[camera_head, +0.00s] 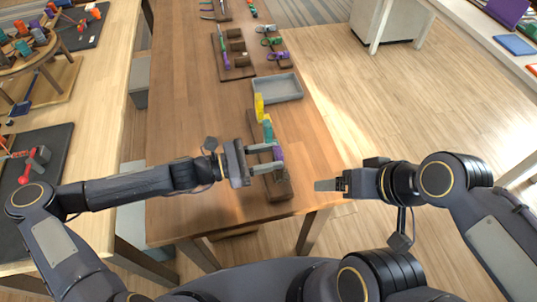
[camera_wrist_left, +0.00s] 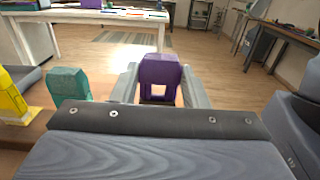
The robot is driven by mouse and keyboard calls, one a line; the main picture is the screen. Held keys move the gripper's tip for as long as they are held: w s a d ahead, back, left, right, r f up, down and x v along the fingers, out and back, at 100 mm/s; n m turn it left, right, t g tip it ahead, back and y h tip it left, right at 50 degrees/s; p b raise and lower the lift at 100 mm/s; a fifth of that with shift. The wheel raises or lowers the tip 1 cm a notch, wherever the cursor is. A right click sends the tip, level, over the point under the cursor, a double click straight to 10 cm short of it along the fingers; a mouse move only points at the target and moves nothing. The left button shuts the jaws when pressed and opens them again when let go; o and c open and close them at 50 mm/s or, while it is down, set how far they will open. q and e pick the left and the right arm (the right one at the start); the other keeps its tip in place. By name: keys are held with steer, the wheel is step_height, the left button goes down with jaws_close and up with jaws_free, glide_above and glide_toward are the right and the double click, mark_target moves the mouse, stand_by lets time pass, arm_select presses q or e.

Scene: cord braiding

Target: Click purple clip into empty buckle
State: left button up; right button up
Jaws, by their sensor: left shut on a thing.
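The purple clip (camera_head: 279,153) is between the fingers of my left gripper (camera_head: 268,158), over the near part of a brown wooden holder (camera_head: 279,187). In the left wrist view the purple clip (camera_wrist_left: 160,68) stands upright between the two grey fingers, with a square opening showing through it. A teal piece (camera_head: 267,131) and a yellow piece (camera_head: 259,106) stand farther back along the same holder. They also show at the left of the left wrist view. The gripper hides part of the holder, and I cannot make out an empty buckle there. My right gripper (camera_head: 328,185) is beyond the table's right edge, with no object visible in it.
A grey tray (camera_head: 278,88) lies behind the holder. Farther back are brown boards (camera_head: 233,58) with cords and colored clips. Another table (camera_head: 95,150) at the left carries dark mats and tools. The wooden table is bare left of the holder.

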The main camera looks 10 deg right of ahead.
arm_select(q)
steer(key=shift+f, duration=0.25)
stand_by(0.9)
steer(key=o, duration=1)
steer(key=shift+o, duration=0.3)
steer(key=shift+o, duration=1.3)
steer(key=shift+a, duration=0.1)
steer(key=shift+s+a+p, duration=0.15)
steer(key=shift+a+p, duration=0.6)
steer(key=shift+a, duration=2.15)
